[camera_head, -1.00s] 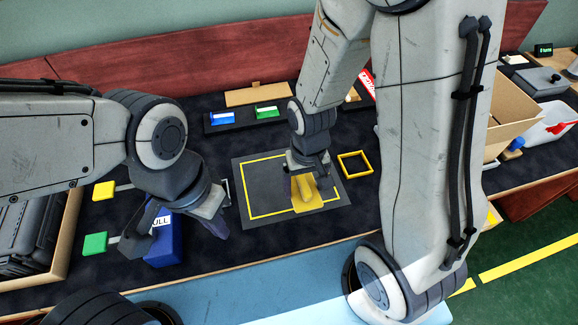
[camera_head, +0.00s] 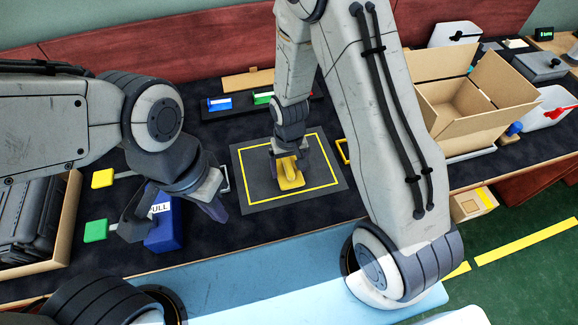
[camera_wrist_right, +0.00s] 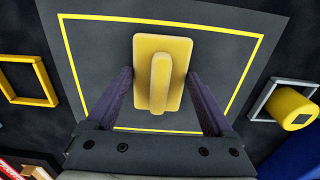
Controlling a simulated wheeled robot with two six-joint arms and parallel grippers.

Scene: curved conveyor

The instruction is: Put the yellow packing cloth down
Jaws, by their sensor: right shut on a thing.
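The yellow packing cloth (camera_head: 290,178) is a flat yellow pad with a raised ridge. It is over the middle of the dark mat (camera_head: 263,199) with a yellow outline, and it also shows in the right wrist view (camera_wrist_right: 143,62). My right gripper (camera_head: 288,160) points down and is shut on the cloth, with its fingers (camera_wrist_right: 160,92) on either side. I cannot tell whether the cloth touches the mat.
A yellow square frame (camera_wrist_right: 28,58) lies to the mat's left in the wrist view, and a grey frame (camera_wrist_right: 262,103) with a yellow cylinder (camera_wrist_right: 293,108) to its right. An open cardboard box (camera_head: 430,98) stands at the right. Green (camera_head: 95,230) and yellow (camera_head: 103,178) blocks lie left.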

